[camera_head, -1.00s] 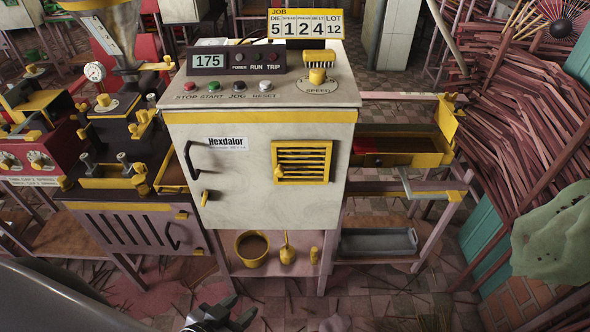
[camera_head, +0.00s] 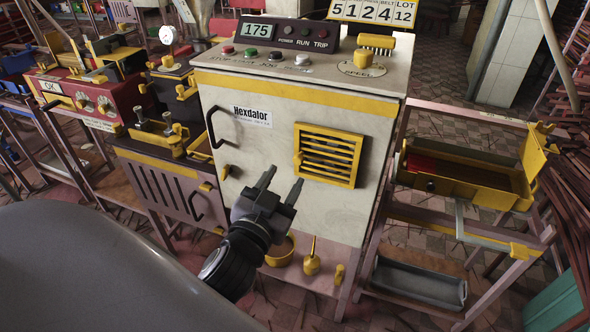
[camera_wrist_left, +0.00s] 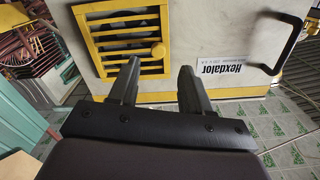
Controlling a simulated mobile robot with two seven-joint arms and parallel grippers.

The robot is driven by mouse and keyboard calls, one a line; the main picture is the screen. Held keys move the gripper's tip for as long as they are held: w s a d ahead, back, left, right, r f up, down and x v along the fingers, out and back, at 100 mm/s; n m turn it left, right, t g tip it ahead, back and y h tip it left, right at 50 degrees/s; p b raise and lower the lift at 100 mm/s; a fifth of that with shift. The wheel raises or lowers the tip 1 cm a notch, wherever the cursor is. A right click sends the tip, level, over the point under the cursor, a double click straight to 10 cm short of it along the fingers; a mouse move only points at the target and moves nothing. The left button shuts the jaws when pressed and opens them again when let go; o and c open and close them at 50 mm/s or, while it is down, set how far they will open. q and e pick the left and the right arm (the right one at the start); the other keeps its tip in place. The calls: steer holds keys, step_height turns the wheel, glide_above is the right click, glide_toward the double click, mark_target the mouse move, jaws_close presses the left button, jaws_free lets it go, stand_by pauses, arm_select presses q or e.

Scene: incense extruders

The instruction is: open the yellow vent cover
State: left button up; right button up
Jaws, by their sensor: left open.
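The yellow vent cover (camera_head: 328,155) is a slatted square on the white front panel of the Hexdalor machine (camera_head: 240,170). It lies flat against the panel and looks shut. A small yellow knob (camera_head: 298,158) sits on its left edge in the head view. My left gripper (camera_head: 282,185) is open and empty, in front of the panel, below and left of the cover. In the left wrist view the cover (camera_wrist_left: 122,42) shows upside down, ahead of the left gripper (camera_wrist_left: 160,78), with its knob (camera_wrist_left: 158,50) between the fingertips' directions. The fingers look apart from it. My right gripper is not seen.
A yellow tray (camera_head: 465,175) stands on a rack at the right. A yellow pot (camera_head: 281,250) is below the panel.

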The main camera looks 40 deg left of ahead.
mark_target(297, 161)
arm_select(q)
steer(key=shift+p+x, duration=0.4)
steer(key=shift+x, duration=2.9)
steer(key=shift+d, duration=0.15)
jaws_close()
